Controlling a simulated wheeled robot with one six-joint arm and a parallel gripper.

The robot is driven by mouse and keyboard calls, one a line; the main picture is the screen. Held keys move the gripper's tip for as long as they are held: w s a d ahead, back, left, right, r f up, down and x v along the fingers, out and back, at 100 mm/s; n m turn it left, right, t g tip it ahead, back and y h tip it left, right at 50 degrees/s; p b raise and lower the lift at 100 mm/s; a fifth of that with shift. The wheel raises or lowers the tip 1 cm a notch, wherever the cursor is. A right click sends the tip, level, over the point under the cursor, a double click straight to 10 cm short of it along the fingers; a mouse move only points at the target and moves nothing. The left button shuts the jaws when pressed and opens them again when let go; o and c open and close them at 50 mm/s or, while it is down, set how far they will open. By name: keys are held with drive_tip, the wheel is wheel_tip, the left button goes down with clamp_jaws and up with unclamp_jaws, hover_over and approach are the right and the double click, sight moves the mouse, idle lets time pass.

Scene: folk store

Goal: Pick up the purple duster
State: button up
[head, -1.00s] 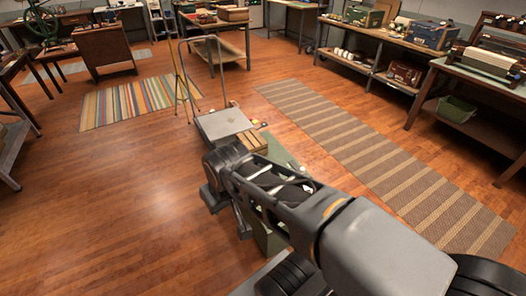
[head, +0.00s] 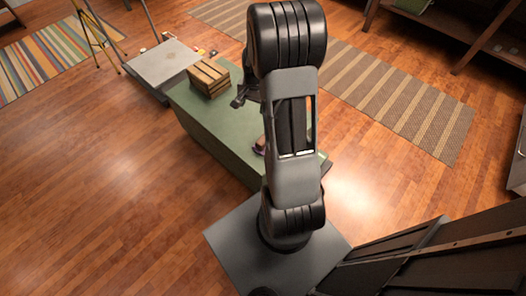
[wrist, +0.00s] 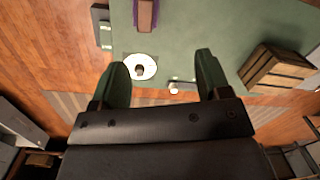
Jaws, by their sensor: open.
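The purple duster (wrist: 147,14) is at the top edge of the wrist view, a long block with a brown face and purple sides, lying on a green tabletop (wrist: 205,25). Its far end is cut off by the frame. In the head view a small purple and brown thing (head: 260,147), seemingly the duster, shows beside my arm, partly hidden by it. My gripper (wrist: 161,60) is open and empty above the table, with the duster beyond its fingertips in the wrist view. In the head view my gripper (head: 241,99) is over the table near the crate.
A slatted wooden crate (head: 208,78) stands on the table's far end. A small white item (wrist: 173,88) is near the table edge. A grey platform cart (head: 160,62) stands beyond.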

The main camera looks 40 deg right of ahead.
drive_tip(key=d+f+m+b, duration=0.3)
drive_tip(key=d+f, duration=0.2)
drive_tip(key=f, duration=0.8)
drive_tip(key=b, duration=0.2)
hover_over(260, 147)
drive_tip(key=w+d, duration=0.2)
drive_tip(key=d, duration=0.2)
drive_tip(key=shift+g+y, duration=0.3)
drive_tip(key=shift+y, duration=0.1)
wheel_tip(260, 147, down, 7)
drive_tip(key=shift+w+f, duration=0.1)
drive_tip(key=shift+a+f+b, duration=0.2)
drive_tip(key=shift+f+b, duration=0.25)
drive_tip(key=shift+f, duration=1.2)
drive_tip(key=shift+a+f+b, duration=0.15)
drive_tip(key=shift+f+b, duration=0.3)
drive_tip(key=shift+f, duration=1.2)
drive_tip(key=shift+r, duration=0.1)
drive_tip(key=c, duration=1)
